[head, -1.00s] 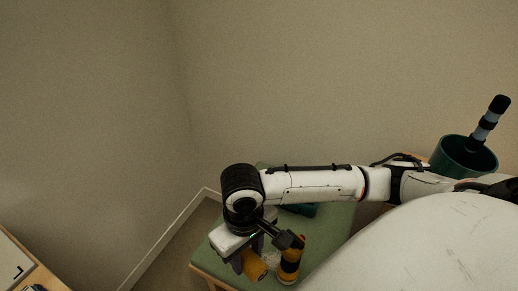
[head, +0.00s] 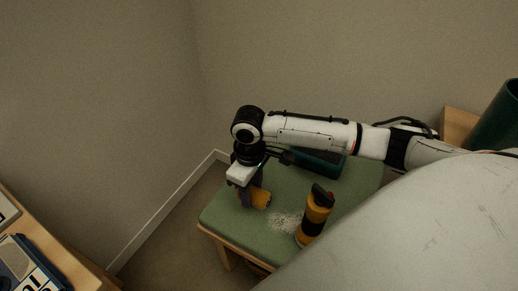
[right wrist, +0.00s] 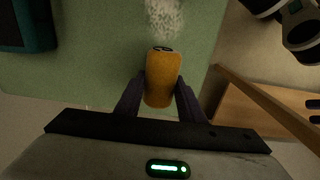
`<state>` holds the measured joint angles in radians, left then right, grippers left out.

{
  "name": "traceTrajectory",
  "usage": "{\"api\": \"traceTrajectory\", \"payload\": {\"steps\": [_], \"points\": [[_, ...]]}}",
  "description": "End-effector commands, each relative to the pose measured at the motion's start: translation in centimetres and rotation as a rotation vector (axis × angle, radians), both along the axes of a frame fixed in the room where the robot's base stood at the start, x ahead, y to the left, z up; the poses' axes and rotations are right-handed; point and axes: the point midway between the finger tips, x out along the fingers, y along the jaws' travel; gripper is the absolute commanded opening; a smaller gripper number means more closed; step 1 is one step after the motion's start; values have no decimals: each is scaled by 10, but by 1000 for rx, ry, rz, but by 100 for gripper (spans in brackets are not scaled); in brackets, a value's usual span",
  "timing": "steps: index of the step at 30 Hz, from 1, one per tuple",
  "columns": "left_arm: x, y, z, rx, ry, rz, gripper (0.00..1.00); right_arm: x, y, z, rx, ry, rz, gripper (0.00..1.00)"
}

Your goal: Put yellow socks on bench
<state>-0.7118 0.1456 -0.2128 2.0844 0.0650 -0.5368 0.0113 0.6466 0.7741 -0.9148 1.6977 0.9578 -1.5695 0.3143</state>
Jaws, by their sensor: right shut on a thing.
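The yellow socks (right wrist: 161,78) are a rolled orange-yellow bundle between the two dark fingers of my right gripper (right wrist: 160,98) in the right wrist view. In the head view my right gripper (head: 248,196) is over the left part of the green-topped bench (head: 225,212), shut on the yellow socks (head: 261,198). The socks are at or just above the bench top; I cannot tell whether they touch it. My left gripper is not in view.
A yellow and black bottle (head: 313,216) stands on the bench beside a whitish speckled patch (head: 284,222). A dark teal case (head: 318,163) lies at the bench's back. Walls close the corner behind. A wooden table (head: 50,240) is at the lower left.

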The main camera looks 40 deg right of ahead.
Motion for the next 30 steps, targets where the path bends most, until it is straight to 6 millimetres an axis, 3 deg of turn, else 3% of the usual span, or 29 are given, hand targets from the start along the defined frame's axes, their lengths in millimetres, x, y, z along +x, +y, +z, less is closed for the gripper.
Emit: {"api": "traceTrajectory", "payload": {"steps": [10,22,23,24,26,30], "points": [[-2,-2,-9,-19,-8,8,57,0,0,-49,-1,0,-1,13],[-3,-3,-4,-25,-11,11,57,0,0,-54,-1,-1,-1,13],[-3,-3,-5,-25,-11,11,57,0,0,-54,0,-2,-1,38],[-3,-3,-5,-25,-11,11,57,0,0,-54,0,-2,-1,45],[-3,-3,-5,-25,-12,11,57,0,0,-54,0,-2,-1,54],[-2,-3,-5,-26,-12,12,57,0,0,-54,-1,-3,-1,54]]}}
